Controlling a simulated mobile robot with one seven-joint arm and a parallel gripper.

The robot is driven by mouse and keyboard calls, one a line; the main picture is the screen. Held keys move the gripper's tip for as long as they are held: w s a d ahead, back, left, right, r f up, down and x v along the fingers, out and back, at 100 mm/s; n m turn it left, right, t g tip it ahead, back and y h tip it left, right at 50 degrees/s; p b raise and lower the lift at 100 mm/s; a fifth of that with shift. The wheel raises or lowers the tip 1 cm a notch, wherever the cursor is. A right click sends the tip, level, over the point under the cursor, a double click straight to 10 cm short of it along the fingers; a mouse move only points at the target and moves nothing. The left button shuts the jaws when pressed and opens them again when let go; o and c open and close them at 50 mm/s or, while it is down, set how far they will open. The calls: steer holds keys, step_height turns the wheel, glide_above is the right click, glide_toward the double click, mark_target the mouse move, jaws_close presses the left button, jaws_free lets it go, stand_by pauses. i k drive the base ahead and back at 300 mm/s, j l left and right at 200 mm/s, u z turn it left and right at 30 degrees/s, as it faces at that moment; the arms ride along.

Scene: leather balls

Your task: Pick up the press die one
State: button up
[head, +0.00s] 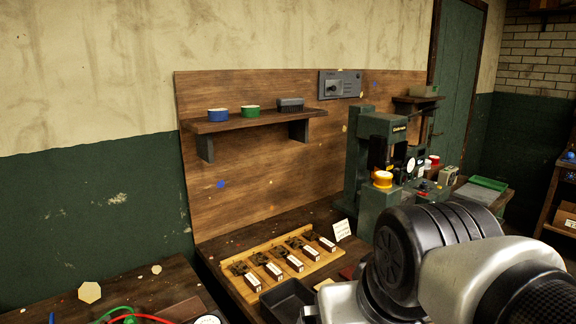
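A light wooden rack (262,249) lies on the bench in the head view. It holds a row of several small dark metal pieces, each with a white-and-dark label block at its front. The leftmost dark piece (239,268) is one of them. The labels are too small to read, so I cannot tell which piece is press die one. My gripper is not in view; only links of my arm fill the lower right, apart from the rack in the picture.
A dark tray (287,301) sits in front of the rack. A white card (341,229) stands at its right end. A green press (380,150) stands behind my arm. A wall shelf (250,121) holds tins and a brush. Red and green cables (128,318) lie at lower left.

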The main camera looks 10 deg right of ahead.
mark_target(238, 268)
steer(key=i+l+u, duration=0.15)
steer(key=l+u, duration=0.2)
steer(key=i+l+u, duration=0.1)
steer(key=l+u, duration=0.55)
steer(key=i+l, duration=0.05)
